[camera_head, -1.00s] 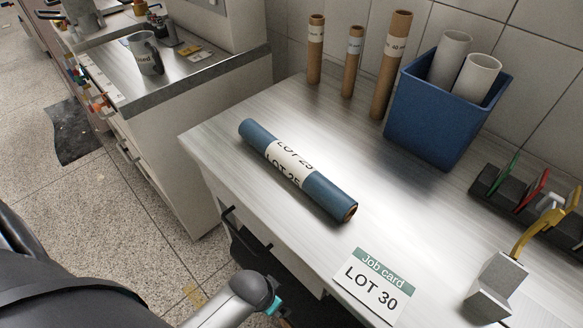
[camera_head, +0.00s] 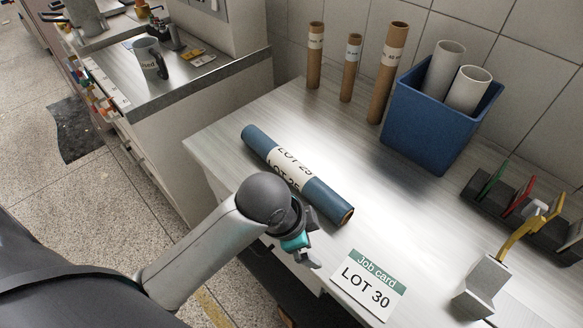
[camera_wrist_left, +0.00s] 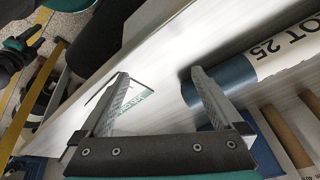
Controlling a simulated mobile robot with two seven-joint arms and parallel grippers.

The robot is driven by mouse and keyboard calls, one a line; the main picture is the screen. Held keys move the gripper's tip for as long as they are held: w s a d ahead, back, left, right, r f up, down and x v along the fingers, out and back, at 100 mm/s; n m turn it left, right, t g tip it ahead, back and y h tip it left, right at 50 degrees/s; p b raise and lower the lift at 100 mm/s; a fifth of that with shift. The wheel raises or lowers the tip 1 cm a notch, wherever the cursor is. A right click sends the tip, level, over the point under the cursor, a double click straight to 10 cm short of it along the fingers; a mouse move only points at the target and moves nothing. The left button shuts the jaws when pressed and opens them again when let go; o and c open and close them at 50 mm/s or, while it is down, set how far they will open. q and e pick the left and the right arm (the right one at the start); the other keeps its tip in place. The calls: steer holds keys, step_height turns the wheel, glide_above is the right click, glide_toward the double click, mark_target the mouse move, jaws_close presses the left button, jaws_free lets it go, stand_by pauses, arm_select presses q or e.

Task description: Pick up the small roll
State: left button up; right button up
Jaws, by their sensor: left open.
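A blue roll (camera_head: 325,199) with a white LOT 25 band lies on the pale bench. Its near end and band also show at the right of the left wrist view (camera_wrist_left: 242,80). Three brown rolls stand upright at the back: a medium one (camera_head: 315,66), the shortest one in the middle (camera_head: 348,78) and a tall one (camera_head: 388,78). My left gripper (camera_head: 308,262) is at the bench's front edge, close to the blue roll's near end. In the left wrist view the gripper (camera_wrist_left: 160,75) is open and empty, its right finger overlapping the blue roll's end in the picture.
A Job card reading LOT 30 (camera_head: 366,287) lies right of the gripper. A blue bin (camera_head: 430,130) holds two whitish rolls. A dark rack (camera_head: 520,208) and a grey block with a yellow arm (camera_head: 484,284) stand on the right. Bench between the blue roll and bin is clear.

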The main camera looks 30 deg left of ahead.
arm_select(q)
steer(key=w+m, duration=0.1)
steer(key=w, duration=0.1)
steer(key=w+r+m, duration=0.1)
steer(key=m, duration=0.1)
steer(key=w+a+r+m, duration=0.1)
steer(key=w+m, duration=0.1)
steer(key=shift+w+a+g, duration=0.1)
steer(key=shift+w+g, duration=0.2)
step_height(320, 180, up, 2)
steer(key=w+a+m, duration=0.2)
steer(key=w+m, duration=0.1)
steer(key=m+g+y, duration=0.1)
steer(key=m+y, duration=0.1)
steer(key=m, duration=0.2)
glide_toward(292, 164)
steer(key=f, duration=0.2)
steer(key=f+b, duration=0.2)
steer(key=f, duration=0.1)
steer(key=shift+w+f, duration=0.4)
steer(key=f, duration=0.1)
steer(key=f+b, duration=0.1)
steer(key=f, duration=0.3)
steer(key=shift+w+d+f, duration=0.1)
steer(key=shift+w+d, duration=0.1)
steer(key=shift+w, duration=0.15)
jaws_close()
